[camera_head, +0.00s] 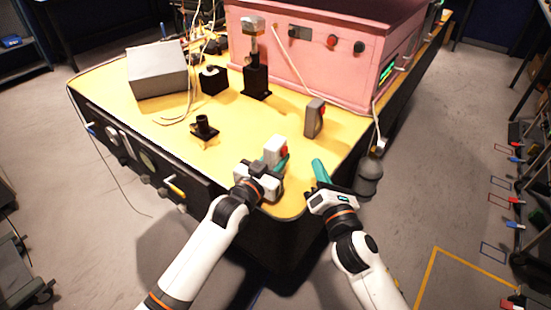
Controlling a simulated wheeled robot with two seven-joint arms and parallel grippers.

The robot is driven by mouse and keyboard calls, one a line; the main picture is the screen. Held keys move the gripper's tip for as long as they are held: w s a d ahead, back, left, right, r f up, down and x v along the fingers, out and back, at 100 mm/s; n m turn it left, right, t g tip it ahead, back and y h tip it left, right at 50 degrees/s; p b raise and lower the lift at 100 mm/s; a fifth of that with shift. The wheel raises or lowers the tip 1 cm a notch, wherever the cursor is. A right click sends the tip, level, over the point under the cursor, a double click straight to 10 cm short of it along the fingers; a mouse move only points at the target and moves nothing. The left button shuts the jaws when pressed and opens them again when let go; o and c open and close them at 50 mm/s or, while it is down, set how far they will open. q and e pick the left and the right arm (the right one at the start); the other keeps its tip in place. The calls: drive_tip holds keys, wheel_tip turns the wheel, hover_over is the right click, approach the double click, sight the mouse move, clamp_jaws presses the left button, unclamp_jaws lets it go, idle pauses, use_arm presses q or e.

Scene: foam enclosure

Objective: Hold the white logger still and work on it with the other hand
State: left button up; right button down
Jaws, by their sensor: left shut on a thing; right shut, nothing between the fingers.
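The white logger (273,146) is a small white block with a red patch on its right side, near the front corner of the yellow table. My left gripper (277,163), with teal fingers, is shut on it from the front. The fingers and wrist hide its lower part. My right gripper (318,164) is shut and empty, to the right of the logger and apart from it, near the table's front right edge.
A grey upright device (314,118) with a red mark stands behind my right gripper. A small black mount (204,128) stands to the left. A black stand (256,77), grey box (157,70) and pink enclosure (315,55) fill the back. The yellow tabletop (245,122) is clear between them.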

use_arm(q)
drive_tip(key=o, duration=1.1)
drive_tip(key=v, duration=1.2)
